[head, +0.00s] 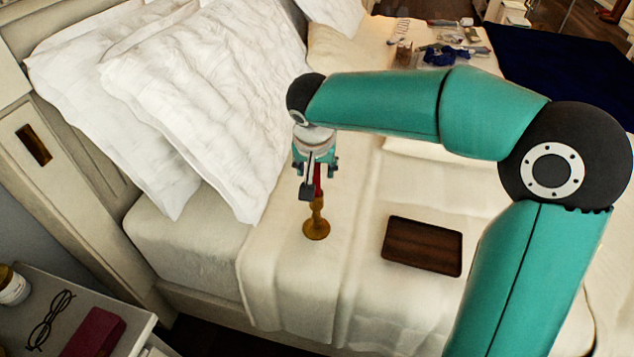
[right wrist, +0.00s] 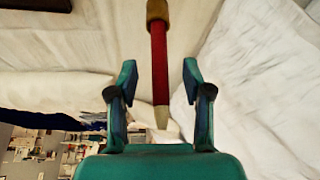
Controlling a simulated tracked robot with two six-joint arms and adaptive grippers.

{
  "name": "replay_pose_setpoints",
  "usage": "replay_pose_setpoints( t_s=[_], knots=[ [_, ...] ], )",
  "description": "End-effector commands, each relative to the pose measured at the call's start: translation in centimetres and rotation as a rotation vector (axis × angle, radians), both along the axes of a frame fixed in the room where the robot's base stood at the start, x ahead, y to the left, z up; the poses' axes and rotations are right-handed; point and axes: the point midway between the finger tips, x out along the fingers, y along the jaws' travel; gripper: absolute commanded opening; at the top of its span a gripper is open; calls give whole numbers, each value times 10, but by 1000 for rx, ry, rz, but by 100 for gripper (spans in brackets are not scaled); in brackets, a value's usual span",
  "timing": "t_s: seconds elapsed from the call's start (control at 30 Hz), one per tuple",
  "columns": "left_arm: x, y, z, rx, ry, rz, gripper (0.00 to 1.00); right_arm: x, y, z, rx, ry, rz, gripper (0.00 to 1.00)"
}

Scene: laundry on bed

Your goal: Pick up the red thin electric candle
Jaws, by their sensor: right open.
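The red thin electric candle (right wrist: 159,62) stands upright in a brass-coloured candlestick (head: 316,226) on the bed. In the head view the candle (head: 318,178) is mostly hidden by my right gripper (head: 316,185), which is at the candle's height. In the right wrist view the candle's red shaft and pale tip lie between the two fingers of the right gripper (right wrist: 158,80). The fingers are open, with a gap on each side of the candle. My left gripper is not in view.
White pillows (head: 205,95) lie left of the candlestick. A dark wooden tray (head: 423,246) lies on the bed to its right. A nightstand (head: 130,322) with glasses (head: 50,318) and a dark red box (head: 93,333) is at the lower left. Small items lie at the far end of the bed.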

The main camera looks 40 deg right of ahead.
Motion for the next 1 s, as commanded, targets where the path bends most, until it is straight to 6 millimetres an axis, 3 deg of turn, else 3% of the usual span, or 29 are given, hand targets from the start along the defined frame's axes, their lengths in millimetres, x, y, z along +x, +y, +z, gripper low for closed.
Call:
replay_pose_setpoints(
  t_s=[0.23,0.53,0.83,1.0],
  knots=[
    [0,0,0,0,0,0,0,9,-8,-33,0,4,-1,50],
    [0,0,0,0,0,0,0,11,-10,-37,1,1,0,50],
    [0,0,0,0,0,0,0,11,-10,-37,1,1,0,1],
    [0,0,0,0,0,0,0,11,-10,-37,1,1,-1,0]
  ],
)
